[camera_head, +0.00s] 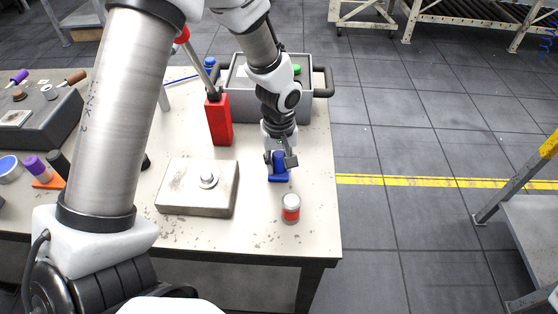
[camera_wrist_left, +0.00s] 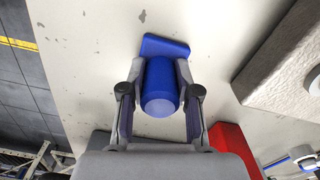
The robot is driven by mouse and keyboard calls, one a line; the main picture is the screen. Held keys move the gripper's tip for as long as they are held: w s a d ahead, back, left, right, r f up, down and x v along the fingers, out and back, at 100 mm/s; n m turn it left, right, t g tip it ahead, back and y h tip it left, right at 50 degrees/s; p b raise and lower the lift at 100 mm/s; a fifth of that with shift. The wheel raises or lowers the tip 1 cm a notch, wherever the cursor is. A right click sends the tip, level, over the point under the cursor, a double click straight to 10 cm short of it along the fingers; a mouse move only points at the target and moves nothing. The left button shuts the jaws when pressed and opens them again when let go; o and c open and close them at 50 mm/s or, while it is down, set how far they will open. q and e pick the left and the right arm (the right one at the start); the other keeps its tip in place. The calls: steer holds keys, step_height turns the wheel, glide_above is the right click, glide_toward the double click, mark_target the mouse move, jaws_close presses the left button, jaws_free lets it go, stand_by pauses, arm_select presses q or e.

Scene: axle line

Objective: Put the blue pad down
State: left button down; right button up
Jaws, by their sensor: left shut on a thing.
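The blue pad (camera_head: 279,175) is at the right part of the table in the head view, under my left gripper (camera_head: 281,160). In the left wrist view the blue pad shows as a round blue grip (camera_wrist_left: 161,86) with a flat blue base (camera_wrist_left: 165,46) beyond it. My left gripper (camera_wrist_left: 160,95) is shut on the round grip, one finger on each side. The base is at or close to the tabletop; I cannot tell whether it touches. My right gripper is not in view.
The table (camera_head: 255,235) has a metal block with a knob (camera_head: 197,188) on the left and a red-and-white can (camera_head: 291,208) in front. A red-handled tool (camera_head: 219,120) and a grey crate (camera_head: 240,105) stand behind. The table's right edge is close.

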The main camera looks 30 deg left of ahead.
mark_target(280, 155)
arm_select(q)
steer(key=shift+s+d+r, duration=0.1)
steer(key=shift+d+r, duration=0.05)
steer(key=shift+d, duration=0.05)
steer(key=c, duration=0.8)
jaws_free()
steer(key=shift+f, duration=0.2)
steer(key=shift+c, duration=0.2)
steer(key=shift+r, duration=0.35)
step_height(280, 155, up, 12)
steer(key=shift+f+b, duration=0.15)
steer(key=shift+b, duration=0.35)
